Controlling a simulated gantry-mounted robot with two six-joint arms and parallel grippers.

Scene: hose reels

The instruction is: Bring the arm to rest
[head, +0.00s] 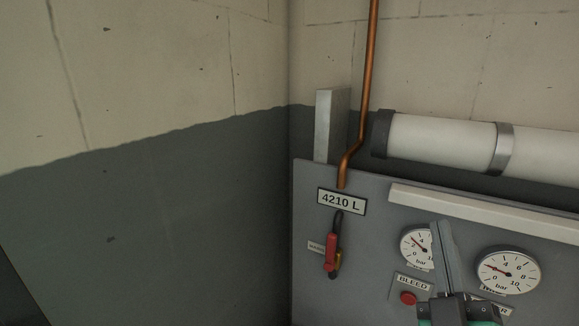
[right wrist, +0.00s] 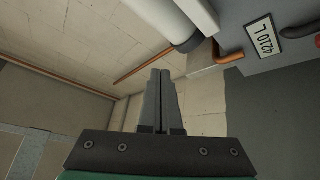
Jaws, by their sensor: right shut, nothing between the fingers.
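My right gripper (head: 443,246) comes up from the bottom right of the head view, in front of the grey panel (head: 375,240), and hides part of the left gauge (head: 414,243). It also shows in the right wrist view (right wrist: 160,72), with its two fingers together and nothing between them. I cannot tell whether it touches the panel in the head view. My left gripper is not in view.
The panel bears a "4210 L" plate (head: 342,202), a red-handled part (head: 331,252), a right gauge (head: 508,272) and a red button (head: 408,298). A copper pipe (head: 370,70) and white cylinder (head: 440,140) are above. Bare wall (head: 150,220) fills the left.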

